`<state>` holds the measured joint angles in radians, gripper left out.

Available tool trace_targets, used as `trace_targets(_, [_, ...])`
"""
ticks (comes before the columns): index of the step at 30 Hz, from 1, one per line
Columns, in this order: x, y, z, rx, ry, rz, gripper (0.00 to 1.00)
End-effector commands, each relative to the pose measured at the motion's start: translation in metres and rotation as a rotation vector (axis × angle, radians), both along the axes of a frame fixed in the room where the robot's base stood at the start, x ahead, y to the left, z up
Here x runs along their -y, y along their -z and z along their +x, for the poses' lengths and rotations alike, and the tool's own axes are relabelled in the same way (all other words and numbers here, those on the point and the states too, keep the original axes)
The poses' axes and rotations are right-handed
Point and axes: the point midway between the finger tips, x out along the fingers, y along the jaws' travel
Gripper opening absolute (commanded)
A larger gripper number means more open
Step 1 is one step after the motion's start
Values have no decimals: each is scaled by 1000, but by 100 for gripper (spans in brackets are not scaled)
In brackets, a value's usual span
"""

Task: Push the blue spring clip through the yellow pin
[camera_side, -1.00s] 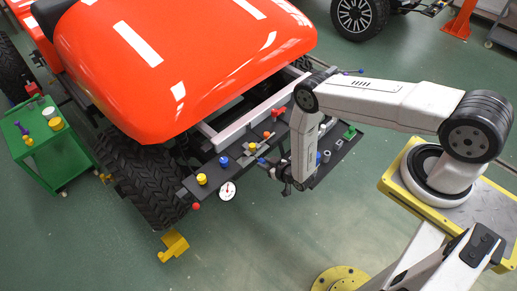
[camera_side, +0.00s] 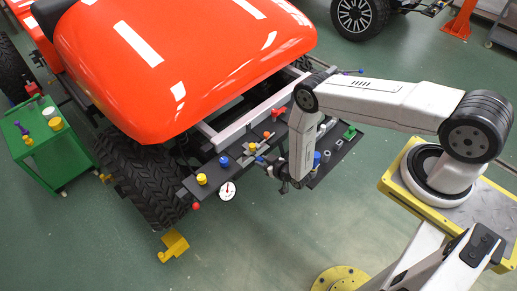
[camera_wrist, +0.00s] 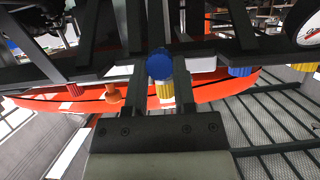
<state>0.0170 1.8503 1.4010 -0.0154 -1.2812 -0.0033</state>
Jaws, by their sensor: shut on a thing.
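In the wrist view, my gripper (camera_wrist: 160,78) has its two dark fingers on either side of the round blue end of the spring clip (camera_wrist: 160,63). The fingers are shut on it. A yellow pin (camera_wrist: 165,91) shows just beyond the clip, between the fingers. In the side view, my gripper (camera_side: 273,168) hangs at the front edge of the dark rail, with the blue clip (camera_side: 261,160) at its left tip. A yellow pin (camera_side: 252,147) stands close by, up and left of the clip. Whether clip and pin touch or are engaged cannot be told.
The dark rail carries a yellow knob (camera_side: 201,179), a blue knob (camera_side: 224,161), a green part (camera_side: 350,132) and other fittings. A round dial gauge (camera_side: 227,191) hangs below it. The orange hood (camera_side: 190,60) rises behind.

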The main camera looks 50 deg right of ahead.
Motion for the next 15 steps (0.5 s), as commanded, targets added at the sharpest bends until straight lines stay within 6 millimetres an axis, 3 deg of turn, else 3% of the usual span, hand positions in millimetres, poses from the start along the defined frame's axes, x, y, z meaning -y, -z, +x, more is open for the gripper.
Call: trace_targets(15, [0, 0, 11, 1, 0, 0, 0])
